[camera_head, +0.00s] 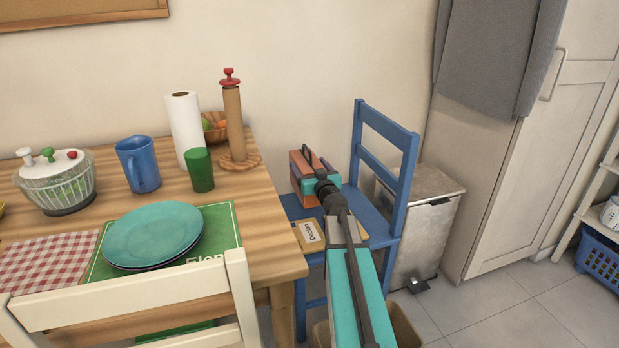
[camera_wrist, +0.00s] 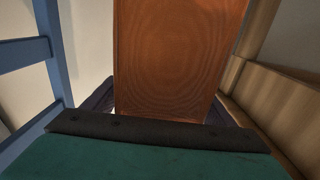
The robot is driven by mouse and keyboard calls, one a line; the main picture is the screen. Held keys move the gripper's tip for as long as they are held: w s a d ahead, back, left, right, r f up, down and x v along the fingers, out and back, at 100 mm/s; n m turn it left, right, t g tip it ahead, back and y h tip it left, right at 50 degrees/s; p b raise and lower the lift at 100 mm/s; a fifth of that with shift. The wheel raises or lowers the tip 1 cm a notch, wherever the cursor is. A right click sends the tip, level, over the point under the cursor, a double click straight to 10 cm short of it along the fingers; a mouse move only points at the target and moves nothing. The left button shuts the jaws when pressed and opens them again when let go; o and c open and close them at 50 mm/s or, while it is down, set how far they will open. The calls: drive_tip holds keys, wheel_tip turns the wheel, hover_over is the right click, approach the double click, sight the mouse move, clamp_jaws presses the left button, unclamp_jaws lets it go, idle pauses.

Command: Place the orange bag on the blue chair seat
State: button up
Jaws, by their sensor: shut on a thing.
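The orange bag (camera_head: 300,170), boxy with a dark handle on top, is at the far left part of the blue chair seat (camera_head: 372,222) in the head view. My gripper (camera_head: 322,180) is shut on it. In the wrist view the orange bag (camera_wrist: 180,55) fills the upper middle as a flat orange-brown face between the dark fingers of my gripper (camera_wrist: 165,108). My arm covers part of the bag and seat. I cannot tell whether the bag's underside touches the seat.
A tan item labelled "Doctor" (camera_head: 311,232) lies on the seat's front left. The wooden table (camera_head: 262,235) stands close on the left. The blue chair back (camera_head: 404,180) and a metal bin (camera_head: 425,235) are on the right. A white chair (camera_head: 195,283) is in front.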

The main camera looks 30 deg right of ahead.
drive_tip(key=shift+f+b, duration=1.55)
drive_tip(key=shift+f, duration=0.65)
drive_tip(key=o, duration=1.7)
drive_tip(key=shift+c, duration=0.2)
drive_tip(key=shift+r, duration=0.1)
drive_tip(key=shift+r, duration=0.3)
drive_tip(key=p+v, duration=0.8)
drive_tip(key=v, duration=0.3)
drive_tip(key=shift+s+p, duration=0.35)
drive_tip(key=shift+p, duration=0.05)
